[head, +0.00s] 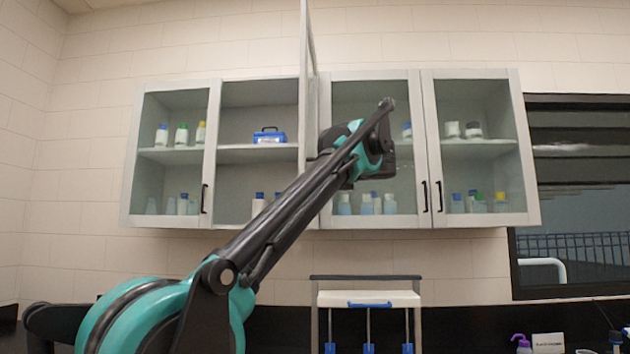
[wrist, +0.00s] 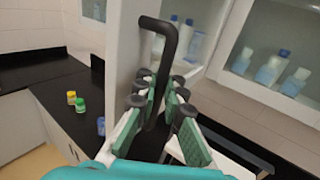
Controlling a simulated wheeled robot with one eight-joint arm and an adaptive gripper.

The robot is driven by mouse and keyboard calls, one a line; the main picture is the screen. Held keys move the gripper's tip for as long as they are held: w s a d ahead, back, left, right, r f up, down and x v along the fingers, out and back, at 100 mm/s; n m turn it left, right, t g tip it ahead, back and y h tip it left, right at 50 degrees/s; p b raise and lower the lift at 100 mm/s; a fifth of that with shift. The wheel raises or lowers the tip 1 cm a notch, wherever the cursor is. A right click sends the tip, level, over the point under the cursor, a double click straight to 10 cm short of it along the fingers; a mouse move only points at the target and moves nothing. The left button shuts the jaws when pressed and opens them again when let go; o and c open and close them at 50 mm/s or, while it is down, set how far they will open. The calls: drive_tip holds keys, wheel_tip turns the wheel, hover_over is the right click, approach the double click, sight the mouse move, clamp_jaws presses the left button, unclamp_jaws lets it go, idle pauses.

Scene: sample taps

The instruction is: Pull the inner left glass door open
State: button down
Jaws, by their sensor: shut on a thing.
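The inner left glass door (head: 307,60) of the wall cabinet stands swung out, seen nearly edge-on in the head view. Its compartment (head: 255,180) is uncovered. In the wrist view the door's pale frame (wrist: 125,45) carries a black bar handle (wrist: 172,40). My gripper (wrist: 160,92) has its green-padded fingers on both sides of the handle's lower part and is shut on it. In the head view my arm hides the lower part of the door and the handle; the fingers cannot be made out there.
The outer left door (head: 212,130) and both right doors (head: 430,150) are shut. A blue case (head: 269,136) and bottles stand on the shelves. A white-topped stand (head: 368,299) is below the cabinet. Small yellow and green bottles (wrist: 80,105) stand on the dark counter (wrist: 65,88).

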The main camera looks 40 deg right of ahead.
drive_tip(key=c, duration=1.9)
unclamp_jaws()
drive_tip(key=shift+s+a, duration=0.1)
drive_tip(key=v, duration=1.2)
